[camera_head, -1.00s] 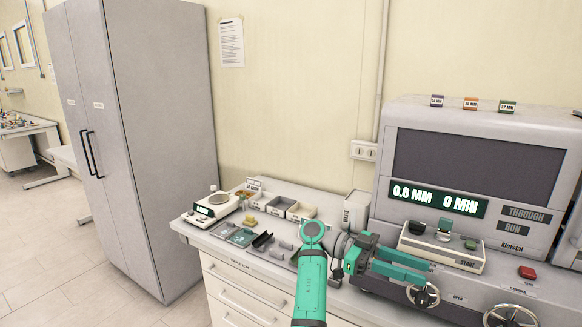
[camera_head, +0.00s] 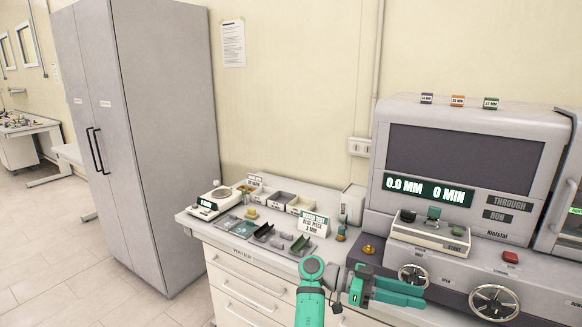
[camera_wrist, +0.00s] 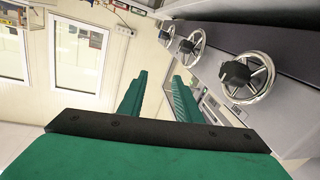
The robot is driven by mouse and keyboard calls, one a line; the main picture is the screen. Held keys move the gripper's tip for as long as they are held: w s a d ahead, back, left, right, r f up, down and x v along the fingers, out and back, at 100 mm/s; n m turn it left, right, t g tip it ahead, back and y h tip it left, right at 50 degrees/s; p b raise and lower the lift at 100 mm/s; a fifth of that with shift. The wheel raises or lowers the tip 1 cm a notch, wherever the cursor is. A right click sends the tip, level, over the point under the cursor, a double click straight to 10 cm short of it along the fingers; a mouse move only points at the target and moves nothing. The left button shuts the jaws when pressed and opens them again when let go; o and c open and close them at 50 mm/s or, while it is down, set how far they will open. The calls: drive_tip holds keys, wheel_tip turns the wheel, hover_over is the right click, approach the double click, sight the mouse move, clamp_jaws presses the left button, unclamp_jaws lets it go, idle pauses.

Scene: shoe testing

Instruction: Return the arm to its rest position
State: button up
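My green arm reaches up from the bottom of the head view. My gripper (camera_head: 424,296) points right, in front of the testing machine's lower front and its handwheels. Its two green fingers are apart with nothing between them. In the wrist view my gripper (camera_wrist: 160,76) also shows a gap between the fingers, empty, with a pale wall beyond. No object is held. The rest position itself is not marked in either view.
The grey testing machine (camera_head: 475,215) reads 0.0 MM and 0 MIN. Its handwheel (camera_head: 495,303) is close to my gripper. A counter (camera_head: 340,252) holds a scale (camera_head: 213,200), trays and a white sign (camera_head: 313,223). A tall cabinet (camera_head: 165,150) stands left. Floor at left is clear.

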wheel_tip(320, 180, down, 25)
drive_tip(key=s+a+n+t+y, duration=0.1)
drive_tip(key=s+n+t+y, duration=0.15)
drive_tip(key=n+t, duration=0.75)
drive_tip(key=s+a+f+n+t+y, duration=0.35)
drive_tip(key=s+a+f, duration=0.2)
drive_tip(key=f, duration=0.25)
drive_tip(key=s+a+f+n+t+y, duration=0.2)
drive_tip(key=s+a+f+n, duration=0.25)
drive_tip(key=s+f, duration=0.3)
drive_tip(key=s+a+r+n+t+y, duration=0.25)
drive_tip(key=s+a+y, duration=0.35)
drive_tip(key=s+a, duration=0.9)
drive_tip(key=s+a+r+t+y, duration=0.1)
drive_tip(key=s+r, duration=0.6)
drive_tip(key=r, duration=0.1)
drive_tip(key=s+a+r+t+y, duration=0.1)
drive_tip(key=s+a+r+t, duration=0.1)
drive_tip(key=s+r, duration=0.5)
wheel_tip(320, 180, up, 2)
drive_tip(key=shift+a+r+y, duration=0.1)
drive_tip(key=shift+a+y, duration=0.15)
drive_tip(key=shift+y, duration=0.15)
drive_tip(key=shift+m, duration=0.25)
